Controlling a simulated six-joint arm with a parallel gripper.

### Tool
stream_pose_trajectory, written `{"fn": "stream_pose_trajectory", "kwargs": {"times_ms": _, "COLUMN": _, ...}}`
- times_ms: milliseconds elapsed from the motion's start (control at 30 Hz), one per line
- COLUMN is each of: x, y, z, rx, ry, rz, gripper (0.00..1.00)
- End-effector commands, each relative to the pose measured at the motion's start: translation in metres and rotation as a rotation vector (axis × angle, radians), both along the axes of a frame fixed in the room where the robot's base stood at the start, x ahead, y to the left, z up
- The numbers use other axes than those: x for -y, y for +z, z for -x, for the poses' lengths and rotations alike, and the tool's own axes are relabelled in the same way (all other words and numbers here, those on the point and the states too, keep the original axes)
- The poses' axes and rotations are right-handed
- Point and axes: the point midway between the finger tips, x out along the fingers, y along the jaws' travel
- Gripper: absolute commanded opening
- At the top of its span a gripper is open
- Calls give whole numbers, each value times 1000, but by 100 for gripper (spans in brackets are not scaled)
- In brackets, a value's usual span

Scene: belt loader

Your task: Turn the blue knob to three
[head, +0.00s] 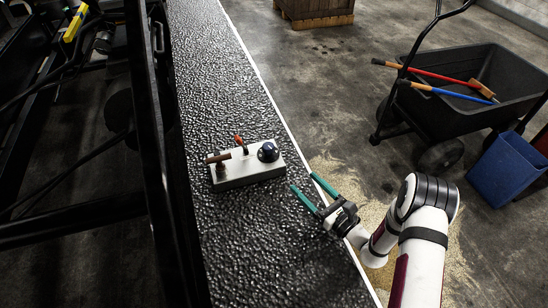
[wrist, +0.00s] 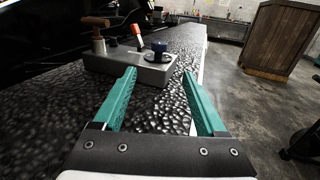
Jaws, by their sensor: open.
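The blue knob (head: 268,152) is dark and round and stands at the right end of a grey control box (head: 245,173) on the belt. It also shows in the wrist view (wrist: 160,49), on top of the box. Its scale marks and setting are too small to read. My gripper (head: 303,187), with green fingers, is open and empty to the lower right of the box, apart from the knob. In the wrist view the fingers (wrist: 160,74) are spread, with the box's right end beyond them.
The box also carries an orange-tipped lever (head: 240,142) and a brown T-handle (head: 219,160), both left of the knob. The black textured belt (head: 240,240) is clear in front of the box. A black machine frame stands to the left. A black cart (head: 450,115) and blue bin (head: 497,172) stand at right.

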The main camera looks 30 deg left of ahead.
Motion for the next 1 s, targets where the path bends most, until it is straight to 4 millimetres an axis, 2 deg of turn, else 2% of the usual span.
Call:
{"fn": "stream_pose_trajectory", "kwargs": {"times_ms": 67, "x": -9, "y": 0, "z": -3, "rx": 3, "ry": 13, "rz": 4, "gripper": 74}}
{"fn": "stream_pose_trajectory", "kwargs": {"times_ms": 400, "x": -98, "y": 0, "z": -45, "rx": 3, "ry": 11, "rz": 0, "gripper": 74}}
{"fn": "stream_pose_trajectory", "kwargs": {"times_ms": 500, "x": -119, "y": 0, "z": -55, "rx": 2, "ry": 10, "rz": 1, "gripper": 74}}
{"fn": "stream_pose_trajectory", "kwargs": {"times_ms": 700, "x": -137, "y": 0, "z": -66, "rx": 0, "ry": 7, "rz": 0, "gripper": 74}}
{"fn": "stream_pose_trajectory", "kwargs": {"times_ms": 967, "x": -139, "y": 0, "z": -67, "rx": -1, "ry": 6, "rz": 0, "gripper": 74}}
{"fn": "stream_pose_trajectory", "kwargs": {"times_ms": 1000, "x": -139, "y": 0, "z": -67, "rx": -1, "ry": 6, "rz": 0, "gripper": 70}}
